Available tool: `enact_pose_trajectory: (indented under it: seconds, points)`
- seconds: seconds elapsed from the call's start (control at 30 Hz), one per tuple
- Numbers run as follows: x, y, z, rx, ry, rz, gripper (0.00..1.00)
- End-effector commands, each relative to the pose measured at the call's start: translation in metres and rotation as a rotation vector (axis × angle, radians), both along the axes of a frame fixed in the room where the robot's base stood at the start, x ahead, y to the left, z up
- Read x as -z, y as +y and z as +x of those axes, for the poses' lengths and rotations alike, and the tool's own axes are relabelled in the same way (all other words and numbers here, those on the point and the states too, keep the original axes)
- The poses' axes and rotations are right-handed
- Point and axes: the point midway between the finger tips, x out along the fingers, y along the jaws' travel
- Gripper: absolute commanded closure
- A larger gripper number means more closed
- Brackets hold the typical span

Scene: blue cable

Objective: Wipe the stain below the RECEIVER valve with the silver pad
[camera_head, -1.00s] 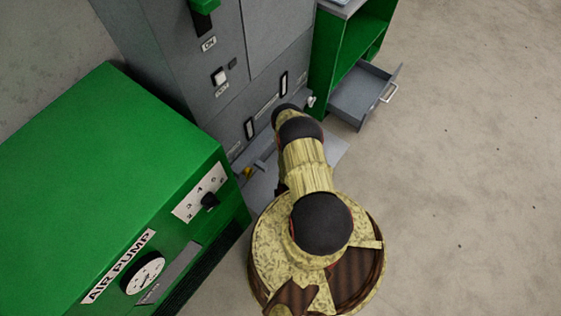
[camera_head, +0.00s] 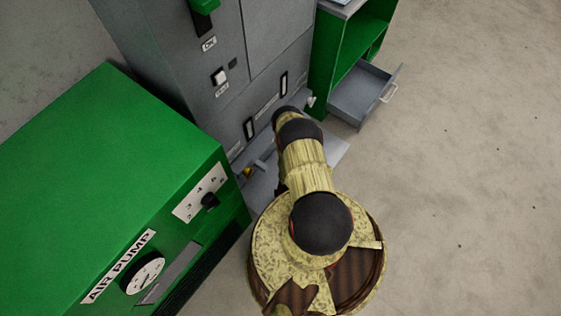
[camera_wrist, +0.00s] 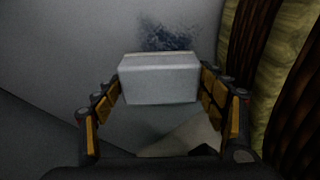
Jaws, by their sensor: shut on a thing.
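My gripper (camera_wrist: 160,95) is shut on the silver pad (camera_wrist: 160,82), a pale grey block held between the yellow-lined fingers in the wrist view. A dark blue, blotchy stain (camera_wrist: 168,36) shows on the grey surface just beyond the pad's top edge. The pad is close to that surface; I cannot tell whether it touches. In the head view my arm hides the gripper, the pad and the stain. A small yellow-handled valve (camera_head: 247,171) shows low beside the grey cabinet; I cannot read a RECEIVER label there.
The green air pump (camera_head: 110,190) stands at the left. The grey cabinet (camera_head: 235,75) is behind my arm. A green shelf unit (camera_head: 345,60) with an open grey drawer (camera_head: 362,95) stands at its right. The floor (camera_head: 470,180) at right is clear.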

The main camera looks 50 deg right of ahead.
Motion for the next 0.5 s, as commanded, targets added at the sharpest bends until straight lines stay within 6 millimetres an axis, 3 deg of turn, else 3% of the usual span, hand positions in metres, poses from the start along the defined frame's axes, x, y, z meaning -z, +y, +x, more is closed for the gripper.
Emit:
enact_pose_trajectory:
  seconds: [0.5]
  points:
    - [0.0095, 0.0000, -0.0001, -0.001, 0.000, 0.000, 0.49]
